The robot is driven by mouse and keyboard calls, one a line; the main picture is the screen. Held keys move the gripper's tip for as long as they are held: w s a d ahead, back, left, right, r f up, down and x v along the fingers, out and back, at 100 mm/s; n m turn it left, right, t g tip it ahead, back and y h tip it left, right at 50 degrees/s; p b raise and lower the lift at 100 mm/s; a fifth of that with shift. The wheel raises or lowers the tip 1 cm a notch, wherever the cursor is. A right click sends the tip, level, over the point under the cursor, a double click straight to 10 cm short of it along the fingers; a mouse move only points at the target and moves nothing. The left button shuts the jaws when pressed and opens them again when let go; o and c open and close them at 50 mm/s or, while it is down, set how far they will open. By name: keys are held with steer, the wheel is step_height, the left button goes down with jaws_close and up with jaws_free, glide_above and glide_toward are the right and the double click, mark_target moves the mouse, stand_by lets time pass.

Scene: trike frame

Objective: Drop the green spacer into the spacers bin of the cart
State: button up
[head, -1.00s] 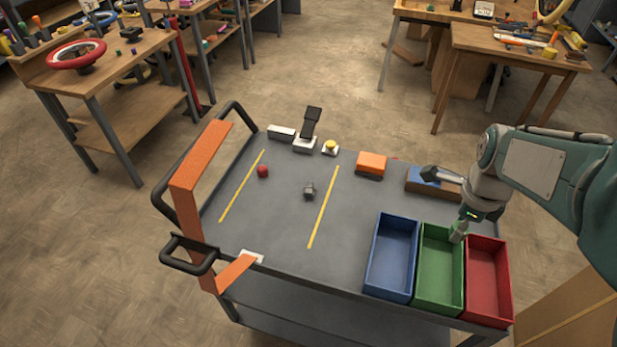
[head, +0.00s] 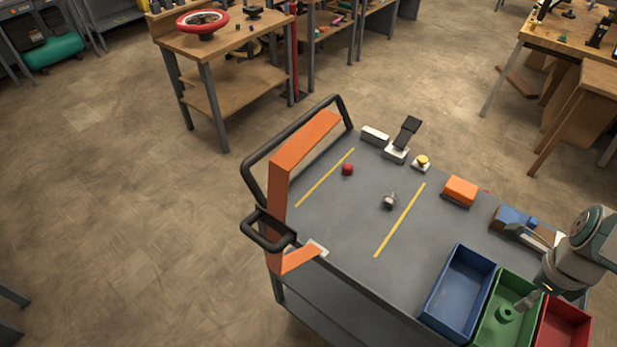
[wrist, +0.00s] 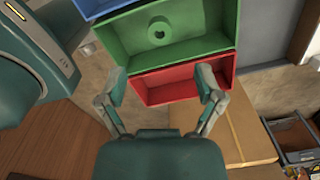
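The green spacer (head: 507,313) is a short ring with a central hole. It lies on the floor of the green bin (head: 531,285), the middle of three bins on the cart. In the wrist view, the spacer (wrist: 158,32) sits inside the green bin (wrist: 215,42), apart from my gripper. My gripper (wrist: 160,82) is open and empty, its fingers spread over the red bin (wrist: 150,94). In the head view, my gripper (head: 528,299) is above the green and red bins, partly cut off by my arm. No bin label is readable.
The blue bin (head: 458,287) stands left of the green one. The grey cart top (head: 345,215) holds a red ball (head: 347,169), a small grey part (head: 389,201) and an orange block (head: 460,191). An orange frame (head: 290,160) stands at its left side.

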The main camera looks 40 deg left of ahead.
step_height(320, 180, up, 12)
stand_by(0.6)
stand_by(0.4)
steer(key=s+r+n+t, duration=0.1)
steer(key=s+n+t, duration=0.4)
steer(key=s+n, duration=0.9)
steer(key=n, duration=0.7)
steer(key=shift+r, duration=0.2)
